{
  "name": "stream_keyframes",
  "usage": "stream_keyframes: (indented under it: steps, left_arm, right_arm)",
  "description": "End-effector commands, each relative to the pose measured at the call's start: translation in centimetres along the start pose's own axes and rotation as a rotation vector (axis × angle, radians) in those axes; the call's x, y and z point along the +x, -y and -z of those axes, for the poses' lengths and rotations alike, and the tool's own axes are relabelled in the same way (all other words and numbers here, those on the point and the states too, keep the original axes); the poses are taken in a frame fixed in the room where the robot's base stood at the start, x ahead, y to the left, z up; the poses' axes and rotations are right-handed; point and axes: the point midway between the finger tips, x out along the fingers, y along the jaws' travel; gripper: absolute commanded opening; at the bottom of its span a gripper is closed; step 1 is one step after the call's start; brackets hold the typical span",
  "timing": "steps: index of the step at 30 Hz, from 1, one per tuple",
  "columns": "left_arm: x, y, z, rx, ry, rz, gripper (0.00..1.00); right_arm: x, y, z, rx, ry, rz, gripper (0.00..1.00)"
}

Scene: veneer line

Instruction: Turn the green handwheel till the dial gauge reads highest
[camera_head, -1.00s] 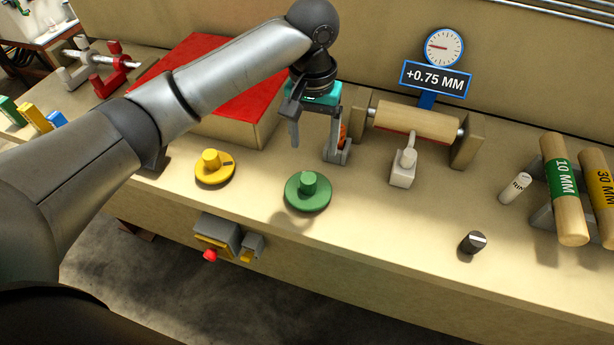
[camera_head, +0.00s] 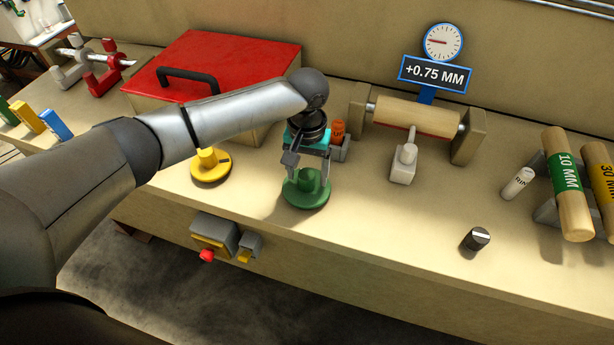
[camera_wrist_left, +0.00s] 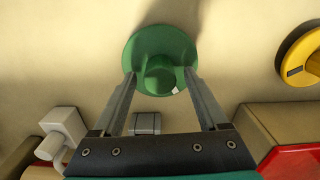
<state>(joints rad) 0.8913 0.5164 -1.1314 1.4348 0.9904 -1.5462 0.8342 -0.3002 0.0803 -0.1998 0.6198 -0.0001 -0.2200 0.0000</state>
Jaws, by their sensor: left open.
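The green handwheel (camera_head: 307,196) lies flat on the bench, a round disc with a raised hub. My left gripper (camera_head: 308,174) is directly above it, open, with one finger on each side of the hub. In the left wrist view the fingers (camera_wrist_left: 159,80) reach over the handwheel (camera_wrist_left: 150,43) and straddle the hub; I cannot tell whether they touch it. The dial gauge (camera_head: 443,42) stands at the back, its red needle pointing left, above a blue display (camera_head: 435,75) reading +0.75 MM. My right gripper is not in view.
A yellow knob (camera_head: 209,168) sits left of the handwheel. Behind are a red-lidded box (camera_head: 225,65), an orange item (camera_head: 338,131) in a grey holder and a roller (camera_head: 415,117). A white lever (camera_head: 403,163) and black knob (camera_head: 475,239) stand to the right.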

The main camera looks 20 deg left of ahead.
Motion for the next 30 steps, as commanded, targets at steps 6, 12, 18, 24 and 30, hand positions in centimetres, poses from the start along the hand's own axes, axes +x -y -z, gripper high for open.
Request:
stream_keyframes:
  steps: [6, 12, 18, 24, 30]
  left_arm:
    - [1.3, 0.03, -0.01, 0.0, 0.0, 0.001, 0.76]
    - [1.32, 0.02, -0.01, 0.001, -0.001, 0.001, 0.76]
    - [1.3, 0.01, -0.01, 0.0, 0.0, 0.001, 0.58]
    - [1.29, 0.02, -0.01, 0.0, 0.0, 0.001, 0.36]
    - [1.28, 0.03, 0.0, 0.0, 0.0, 0.001, 0.13]
  right_arm:
    - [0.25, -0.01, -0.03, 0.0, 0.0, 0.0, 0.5]
    - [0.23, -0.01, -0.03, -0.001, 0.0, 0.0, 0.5]
    - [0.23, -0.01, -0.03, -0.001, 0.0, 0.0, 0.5]
    - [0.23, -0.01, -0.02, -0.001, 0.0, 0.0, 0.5]
    - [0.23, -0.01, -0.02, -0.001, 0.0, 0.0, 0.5]
